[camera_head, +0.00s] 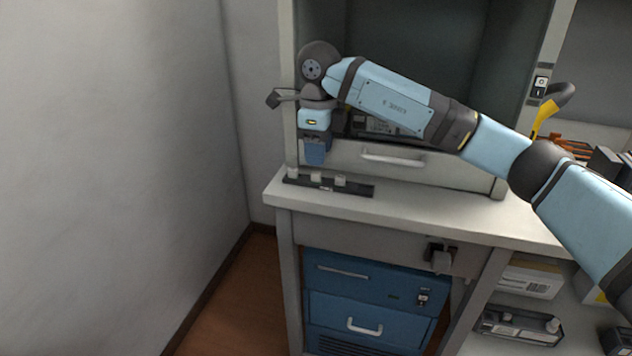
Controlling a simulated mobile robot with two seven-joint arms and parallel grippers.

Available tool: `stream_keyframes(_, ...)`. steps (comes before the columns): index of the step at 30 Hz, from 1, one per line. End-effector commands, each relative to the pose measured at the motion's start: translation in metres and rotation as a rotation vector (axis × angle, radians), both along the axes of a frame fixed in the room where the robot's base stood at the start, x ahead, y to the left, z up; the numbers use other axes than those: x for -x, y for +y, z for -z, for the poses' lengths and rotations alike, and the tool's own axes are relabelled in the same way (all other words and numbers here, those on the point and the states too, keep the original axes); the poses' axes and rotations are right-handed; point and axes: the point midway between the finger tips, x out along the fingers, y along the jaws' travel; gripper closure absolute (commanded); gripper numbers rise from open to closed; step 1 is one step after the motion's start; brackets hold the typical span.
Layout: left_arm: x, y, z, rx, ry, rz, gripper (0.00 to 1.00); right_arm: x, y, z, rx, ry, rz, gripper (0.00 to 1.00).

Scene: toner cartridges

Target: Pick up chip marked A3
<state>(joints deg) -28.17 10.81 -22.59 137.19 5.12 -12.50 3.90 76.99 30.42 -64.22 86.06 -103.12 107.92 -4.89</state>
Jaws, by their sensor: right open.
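A narrow black strip (357,190) lies near the front left of the white counter. Small pale chips stand in it: a left one (293,173), a middle one (316,177) and a right one (340,180). Their markings are too small to read, so I cannot tell which is A3. My right gripper (316,160) points down just above and behind the strip, over its left and middle chips. It is open, and nothing shows held in it; its fingertips are small in the view. My left gripper is out of view.
The white counter (450,212) is clear to the right of the strip. A cabinet with a drawer handle (392,160) rises behind it. A wall (120,150) stands at the left. A blue drawer unit (350,312) and boxes (530,280) sit below.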

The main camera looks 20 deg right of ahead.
Motion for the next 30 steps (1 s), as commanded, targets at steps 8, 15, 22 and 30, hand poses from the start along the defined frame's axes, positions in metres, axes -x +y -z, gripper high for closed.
stream_keyframes(8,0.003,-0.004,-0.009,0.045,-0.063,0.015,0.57,-0.002,0.000,0.027,-0.001,0.001,0.000,0.56)
stream_keyframes(15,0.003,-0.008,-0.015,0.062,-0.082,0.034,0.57,-0.003,-0.001,0.054,-0.001,-0.001,-0.001,0.56)
stream_keyframes(22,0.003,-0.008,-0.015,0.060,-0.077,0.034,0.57,-0.003,-0.001,0.053,-0.001,-0.001,0.000,0.66)
stream_keyframes(30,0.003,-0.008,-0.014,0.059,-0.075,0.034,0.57,-0.003,-0.001,0.053,-0.001,-0.001,0.000,1.00)
